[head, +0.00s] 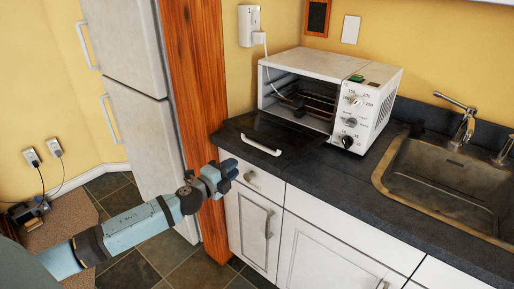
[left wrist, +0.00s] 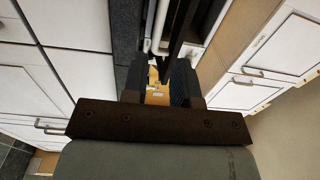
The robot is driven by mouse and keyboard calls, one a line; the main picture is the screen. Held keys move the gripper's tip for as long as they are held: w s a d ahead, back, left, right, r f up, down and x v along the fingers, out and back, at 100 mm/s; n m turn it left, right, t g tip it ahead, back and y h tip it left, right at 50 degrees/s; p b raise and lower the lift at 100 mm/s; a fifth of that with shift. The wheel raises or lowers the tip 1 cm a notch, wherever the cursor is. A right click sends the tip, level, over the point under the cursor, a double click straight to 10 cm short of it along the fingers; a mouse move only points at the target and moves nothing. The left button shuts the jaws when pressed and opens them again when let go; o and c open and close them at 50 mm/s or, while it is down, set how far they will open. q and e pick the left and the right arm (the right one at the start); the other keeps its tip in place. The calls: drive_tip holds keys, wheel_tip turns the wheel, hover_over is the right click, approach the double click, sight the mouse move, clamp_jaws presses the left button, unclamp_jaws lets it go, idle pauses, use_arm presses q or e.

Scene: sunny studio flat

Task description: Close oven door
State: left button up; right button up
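The white toaster oven (head: 330,95) stands on the dark counter. Its door (head: 270,130) is open and folded down over the counter, with the white handle (head: 261,145) near the counter's front edge. The wire rack inside shows. My left gripper (head: 226,172) is just in front of the counter edge, below and left of the handle, apart from it. In the left wrist view, the left gripper's fingers (left wrist: 159,88) are apart with nothing seen held between them; a pale bar that looks like the handle (left wrist: 150,45) shows beyond them. My right gripper is in neither view.
White cabinets with handles (head: 255,225) stand under the dark counter (head: 355,175). A wooden post (head: 195,75) and a white fridge (head: 130,110) are left of the counter. A sink with a tap (head: 445,185) is at the right. The counter in front of the oven's controls is clear.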

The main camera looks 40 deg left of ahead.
sight(260, 146)
use_arm(q)
drive_tip(key=w, duration=0.9)
drive_tip(key=w+d+p, duration=0.1)
drive_tip(key=w, duration=0.4)
drive_tip(key=shift+d+r, duration=0.1)
drive_tip(key=shift+r, duration=0.25)
clamp_jaws()
